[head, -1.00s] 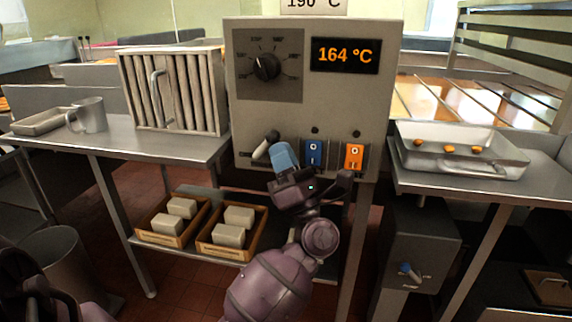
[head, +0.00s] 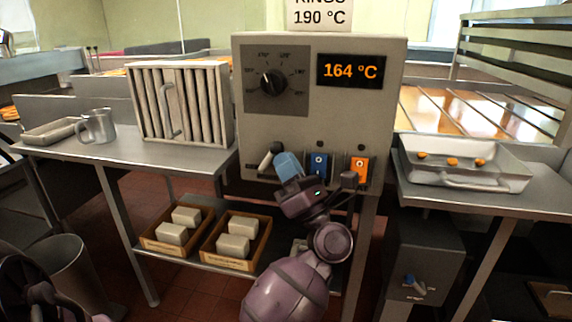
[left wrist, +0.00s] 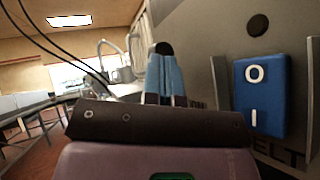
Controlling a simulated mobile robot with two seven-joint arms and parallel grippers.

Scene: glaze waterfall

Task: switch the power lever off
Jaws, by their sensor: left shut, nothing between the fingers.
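The power lever (head: 267,159), a pale handle with a dark end, sits low on the left of the grey control panel (head: 322,115). It slants up to the right. My left gripper (head: 287,165) is at the panel just right of the lever, its blue fingers shut and empty. I cannot tell whether they touch the lever. In the left wrist view the closed fingers (left wrist: 165,75) point ahead beside the panel face, with a dark tip showing just beyond them. My right gripper is not in view.
A blue switch (head: 318,165) and an orange switch (head: 360,169) sit right of my fingers; the blue one shows large in the left wrist view (left wrist: 260,95). A dial (head: 272,82) and a 164 °C display (head: 351,70) are above. Tables with a mug (head: 97,127) and a tray (head: 465,165) flank the panel.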

